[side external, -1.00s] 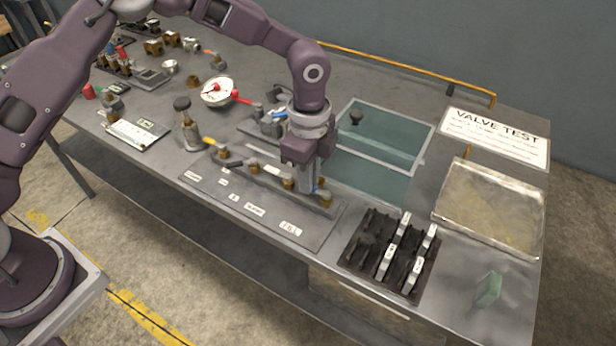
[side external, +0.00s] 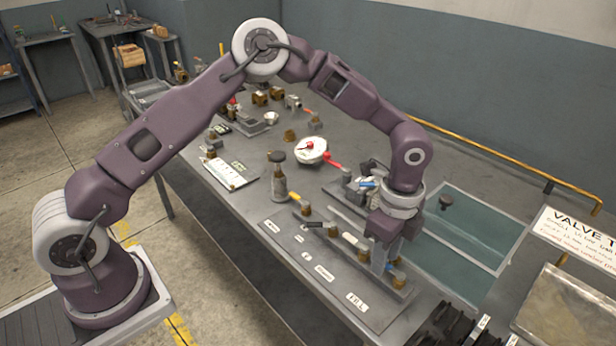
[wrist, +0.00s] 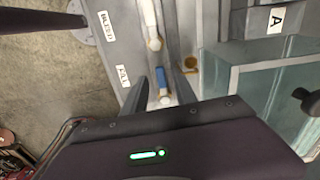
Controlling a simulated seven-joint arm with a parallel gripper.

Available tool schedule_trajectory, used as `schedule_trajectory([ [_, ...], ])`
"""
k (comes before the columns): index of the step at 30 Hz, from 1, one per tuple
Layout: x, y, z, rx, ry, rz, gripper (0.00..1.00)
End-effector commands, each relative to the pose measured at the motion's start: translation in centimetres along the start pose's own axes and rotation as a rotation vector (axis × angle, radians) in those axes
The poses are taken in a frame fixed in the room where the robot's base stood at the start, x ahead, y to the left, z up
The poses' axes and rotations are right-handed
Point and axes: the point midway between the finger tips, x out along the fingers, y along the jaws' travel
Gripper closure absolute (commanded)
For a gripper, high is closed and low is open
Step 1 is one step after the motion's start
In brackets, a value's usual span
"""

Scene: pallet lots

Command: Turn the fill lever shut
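The fill lever (wrist: 162,77) has a blue handle and sits on a brass fitting beside the FILL label (wrist: 123,76). In the wrist view the handle lies roughly along the picture's vertical. My gripper (wrist: 159,82) is open, with one finger on each side of the handle and visible gaps to it. In the side view my gripper (side external: 380,264) points down at the near right end of the valve row, by the FILL label (side external: 357,301). There it hides most of the lever.
A white-handled lever (wrist: 151,25) stands beside the BLEED label (wrist: 106,25). A glass water tank (side external: 470,232) is close on the right of my gripper. A round gauge (side external: 312,150) with a red part and a bottle (side external: 278,178) stand farther back left.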

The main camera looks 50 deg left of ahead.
Motion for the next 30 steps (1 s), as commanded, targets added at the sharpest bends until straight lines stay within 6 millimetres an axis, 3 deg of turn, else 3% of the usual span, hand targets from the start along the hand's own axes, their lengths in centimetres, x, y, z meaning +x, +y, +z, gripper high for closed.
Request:
schedule_trajectory([
  [1, -0.1, 0.2, 0.0, -0.052, 0.000, 0.000, 0.66],
  [9, -7.3, 0.1, 0.0, -0.054, 0.000, -0.005, 0.66],
  [20, -14.7, 3.7, 4.9, -0.315, -0.048, -0.125, 0.66],
  [30, -20.1, 8.8, 9.8, -0.632, -0.034, -0.236, 0.66],
])
